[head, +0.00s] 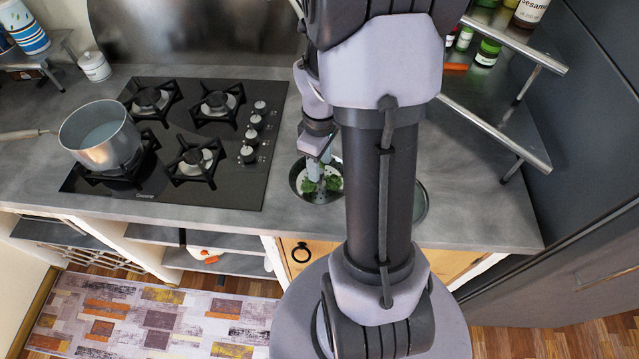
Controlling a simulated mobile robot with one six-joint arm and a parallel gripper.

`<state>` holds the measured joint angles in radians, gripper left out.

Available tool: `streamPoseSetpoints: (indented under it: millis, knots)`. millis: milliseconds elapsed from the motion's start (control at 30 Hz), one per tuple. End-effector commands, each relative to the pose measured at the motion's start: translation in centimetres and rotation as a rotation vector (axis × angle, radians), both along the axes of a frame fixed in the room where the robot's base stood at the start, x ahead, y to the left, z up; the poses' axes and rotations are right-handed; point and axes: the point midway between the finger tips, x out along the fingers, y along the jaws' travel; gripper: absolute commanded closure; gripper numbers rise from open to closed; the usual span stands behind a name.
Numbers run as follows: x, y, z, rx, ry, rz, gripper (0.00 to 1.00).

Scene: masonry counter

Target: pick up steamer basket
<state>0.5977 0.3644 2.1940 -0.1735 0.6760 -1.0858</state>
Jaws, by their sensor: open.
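A round metal steamer basket (308,194) with green leafy pieces in it sits at the counter, right of the hob. It may rest in a round opening in the counter; I cannot tell. My gripper (319,172) is open, pointing down over the basket, with its pale fingertips close to the greens. I cannot tell whether the fingers touch the basket or its contents. My arm hides the basket's right side.
A black gas hob (200,150) bears a steel pot (102,150) at left. A round metal rim (421,203) shows partly behind my arm. A metal-railed rack (495,130) with jars (487,53) stands at right. The counter's front right (480,215) is clear.

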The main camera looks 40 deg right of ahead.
Motion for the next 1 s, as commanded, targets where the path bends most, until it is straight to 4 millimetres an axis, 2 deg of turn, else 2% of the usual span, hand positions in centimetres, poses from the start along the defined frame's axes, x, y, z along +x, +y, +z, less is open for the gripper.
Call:
streamPoseSetpoints:
  millis: [33,67,267,500,1000]
  knots:
    - [-0.06,0.07,-1.46,0.002,0.003,0.0,0.56]
    - [-0.04,0.06,-1.83,0.002,0.002,0.001,0.56]
    - [0.01,0.04,-1.79,0.0,-0.001,0.001,0.56]
    - [0.01,0.05,-1.77,0.001,-0.001,0.001,1.0]
    - [0.0,0.06,-1.77,0.001,0.0,0.0,1.0]
